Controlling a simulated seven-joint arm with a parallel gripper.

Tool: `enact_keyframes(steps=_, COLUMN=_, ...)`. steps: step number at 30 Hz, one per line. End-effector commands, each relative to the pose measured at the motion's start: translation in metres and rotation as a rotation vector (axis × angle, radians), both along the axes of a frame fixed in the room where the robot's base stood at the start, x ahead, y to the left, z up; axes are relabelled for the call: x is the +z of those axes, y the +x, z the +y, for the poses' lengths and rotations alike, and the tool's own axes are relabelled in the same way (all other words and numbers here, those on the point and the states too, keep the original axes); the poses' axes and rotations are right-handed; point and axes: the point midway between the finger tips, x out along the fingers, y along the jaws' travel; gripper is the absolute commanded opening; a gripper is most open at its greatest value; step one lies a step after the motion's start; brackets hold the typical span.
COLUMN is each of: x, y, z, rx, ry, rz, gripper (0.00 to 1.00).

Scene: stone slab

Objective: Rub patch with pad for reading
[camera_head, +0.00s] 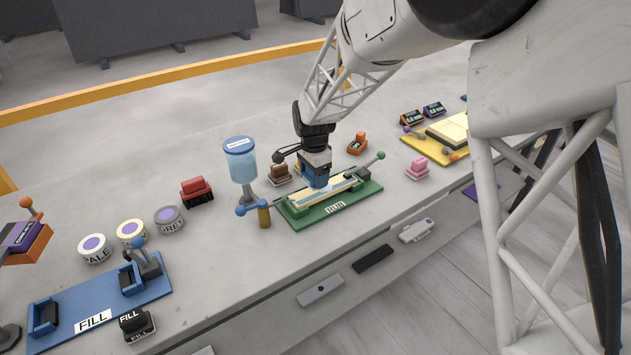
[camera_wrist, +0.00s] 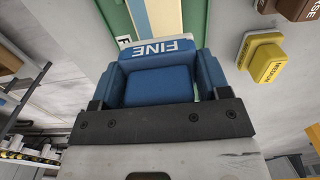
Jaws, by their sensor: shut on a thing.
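My gripper (camera_head: 314,150) is shut on the blue pad marked FINE (camera_head: 318,177). The pad also fills the middle of the wrist view (camera_wrist: 160,86). It is over the pale strip (camera_head: 301,199) in the green RUB tray (camera_head: 372,190); I cannot tell whether it touches the strip. The pad and gripper hide part of the strip, and no distinct patch can be made out. In the wrist view the green tray (camera_wrist: 119,17) shows beyond the pad. A small orange device with a screen (camera_head: 356,146) stands behind the tray.
A brown block (camera_head: 280,174) and a yellow MEDIUM block (camera_wrist: 265,53) stand close behind the tray. A blue-capped bottle (camera_head: 240,163) and red brush (camera_head: 197,191) are left. A pink block (camera_head: 417,168) and yellow tray (camera_head: 423,150) are right. The bench's front edge is near.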

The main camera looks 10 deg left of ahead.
Motion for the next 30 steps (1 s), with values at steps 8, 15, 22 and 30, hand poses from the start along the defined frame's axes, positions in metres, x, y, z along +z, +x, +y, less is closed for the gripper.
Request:
enact_keyframes(steps=8, x=0.028, y=0.001, z=0.0, rx=0.0, ry=0.002, rz=-0.004, gripper=0.35)
enact_keyframes(steps=15, x=0.046, y=0.001, z=0.0, rx=0.0, ry=0.001, rz=-0.003, gripper=0.35)
enact_keyframes(steps=22, x=0.049, y=0.001, z=0.0, rx=0.0, ry=0.001, rz=-0.002, gripper=0.35)
enact_keyframes(steps=30, x=0.049, y=0.001, z=0.0, rx=0.0, ry=0.001, rz=-0.002, gripper=0.35)
